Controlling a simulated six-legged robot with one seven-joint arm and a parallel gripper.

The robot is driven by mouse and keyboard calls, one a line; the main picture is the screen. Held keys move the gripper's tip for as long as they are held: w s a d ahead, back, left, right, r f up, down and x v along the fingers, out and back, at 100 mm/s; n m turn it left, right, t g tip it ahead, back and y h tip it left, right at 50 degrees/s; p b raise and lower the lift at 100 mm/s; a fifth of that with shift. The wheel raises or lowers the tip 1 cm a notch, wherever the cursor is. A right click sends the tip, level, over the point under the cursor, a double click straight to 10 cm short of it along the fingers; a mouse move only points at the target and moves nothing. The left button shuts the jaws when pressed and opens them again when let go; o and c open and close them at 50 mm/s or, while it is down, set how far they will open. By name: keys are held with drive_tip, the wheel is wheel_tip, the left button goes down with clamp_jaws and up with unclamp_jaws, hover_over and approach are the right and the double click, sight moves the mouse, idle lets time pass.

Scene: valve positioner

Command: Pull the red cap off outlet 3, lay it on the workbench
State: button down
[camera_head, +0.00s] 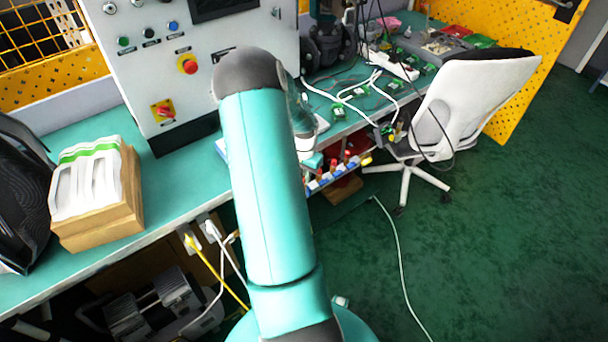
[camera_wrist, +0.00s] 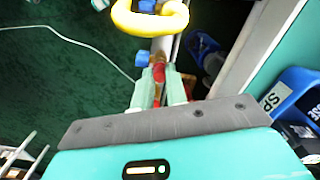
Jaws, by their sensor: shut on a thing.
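My gripper (camera_wrist: 160,80) has its two pale green fingers closed on a red cap (camera_wrist: 159,70) in the wrist view. The cap lies close to a pale pipe with blue fittings (camera_wrist: 143,59); I cannot tell whether it is still seated on an outlet or which outlet it is. In the head view my arm hides most of the gripper. A row of red, blue and yellow fittings (camera_head: 335,172) shows just beyond it, below the workbench edge. The green workbench (camera_head: 180,182) runs along the cabinet.
A yellow ring-shaped part (camera_wrist: 150,20) stands close beyond the fingers. A blue bin (camera_wrist: 292,95) is at the right of the wrist view. A wooden box (camera_head: 100,205) and a grey cabinet (camera_head: 205,60) stand on the bench. A white chair (camera_head: 465,100) is at the right.

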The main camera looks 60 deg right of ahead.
drive_tip(key=shift+r, duration=1.1)
idle(1.3)
drive_tip(key=shift+r, duration=1.9)
